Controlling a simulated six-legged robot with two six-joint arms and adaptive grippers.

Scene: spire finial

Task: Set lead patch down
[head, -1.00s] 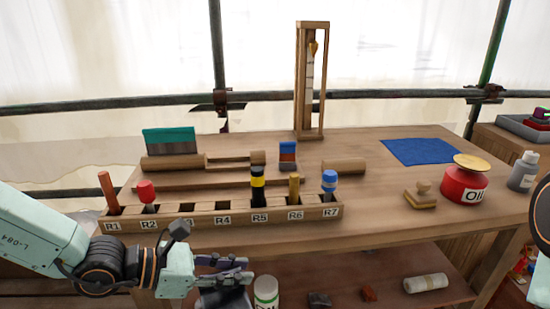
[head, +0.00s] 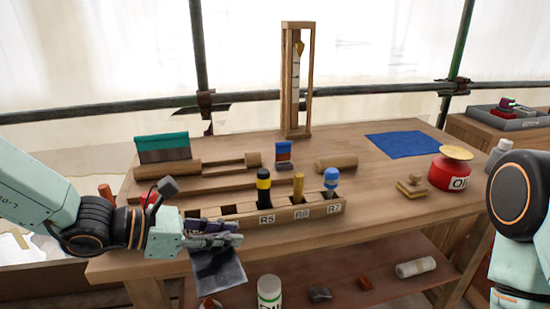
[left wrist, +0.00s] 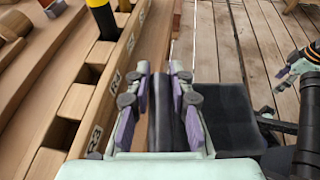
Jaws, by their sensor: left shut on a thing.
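The lead patch (head: 220,271) is a dark grey sheet hanging below my left gripper (head: 215,237), in front of the bench's near edge. My left gripper is shut on its upper part, close to the slotted rack (head: 280,214). In the left wrist view the dark sheet (left wrist: 166,125) stands between the purple-padded fingers of the left gripper (left wrist: 160,85). My right arm shows at the right edge of the head view, with its gripper out of frame. In the left wrist view a small part of what looks like my right gripper (left wrist: 290,69) shows, its fingers unclear.
The rack holds several tools and sits along the bench's front edge. A blue cloth (head: 403,144), a red oil can (head: 452,173) and a wooden block (head: 411,188) lie on the right. A lower shelf (head: 335,275) carries a white jar (head: 269,291).

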